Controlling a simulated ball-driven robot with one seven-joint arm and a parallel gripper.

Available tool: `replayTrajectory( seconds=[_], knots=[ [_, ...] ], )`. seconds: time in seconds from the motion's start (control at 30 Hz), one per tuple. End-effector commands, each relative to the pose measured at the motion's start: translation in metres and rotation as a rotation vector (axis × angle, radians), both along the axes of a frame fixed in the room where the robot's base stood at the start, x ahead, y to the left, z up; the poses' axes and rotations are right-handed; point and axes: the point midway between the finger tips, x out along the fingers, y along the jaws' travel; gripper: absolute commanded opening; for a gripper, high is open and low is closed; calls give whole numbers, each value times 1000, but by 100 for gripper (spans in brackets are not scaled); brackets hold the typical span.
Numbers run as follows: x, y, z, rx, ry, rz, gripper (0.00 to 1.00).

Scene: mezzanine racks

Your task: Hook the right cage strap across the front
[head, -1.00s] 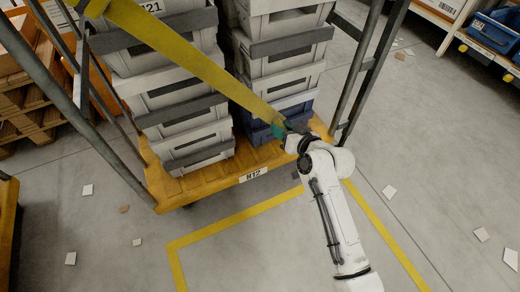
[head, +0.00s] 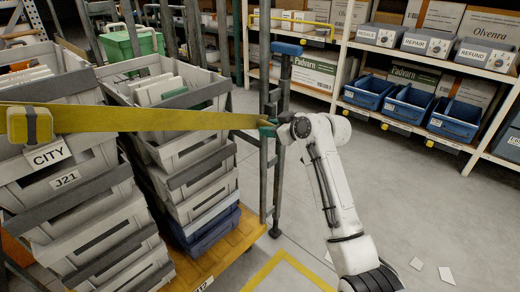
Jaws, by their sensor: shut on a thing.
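The yellow strap (head: 130,121) runs taut from the left edge across the front of the stacked totes. A yellow buckle block (head: 30,125) sits on it at the left. My gripper (head: 272,128) is shut on the strap's right end, where a small green piece (head: 265,131) shows. It is at the cage's right front post (head: 265,180). I cannot tell whether the strap end touches the post or is hooked on it. The jaws are small and partly hidden by my wrist.
Two stacks of grey totes (head: 65,178) stand on the cage's yellow base (head: 225,252). Racks with blue bins (head: 408,103) stand at the right. The floor (head: 400,210) between is mostly clear, with paper scraps (head: 446,275). A green basket (head: 130,44) is behind.

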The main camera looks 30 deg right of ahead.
Motion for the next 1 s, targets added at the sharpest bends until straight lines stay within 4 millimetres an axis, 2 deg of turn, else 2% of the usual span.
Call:
replayTrajectory(
  seconds=[0.03,0.2,0.5,0.73,0.77,0.97,1.0],
  knots=[
    [1,-6,12,-11,-2,-4,0],
    [3,-14,32,-40,-10,-3,0],
    [5,-19,46,-58,-24,-6,0],
    [5,-20,50,-59,-31,-7,0],
    [5,-20,50,-60,-31,-8,34],
    [5,-20,48,-58,-29,-8,53],
    [5,-20,48,-57,-27,-7,54]
  ],
)
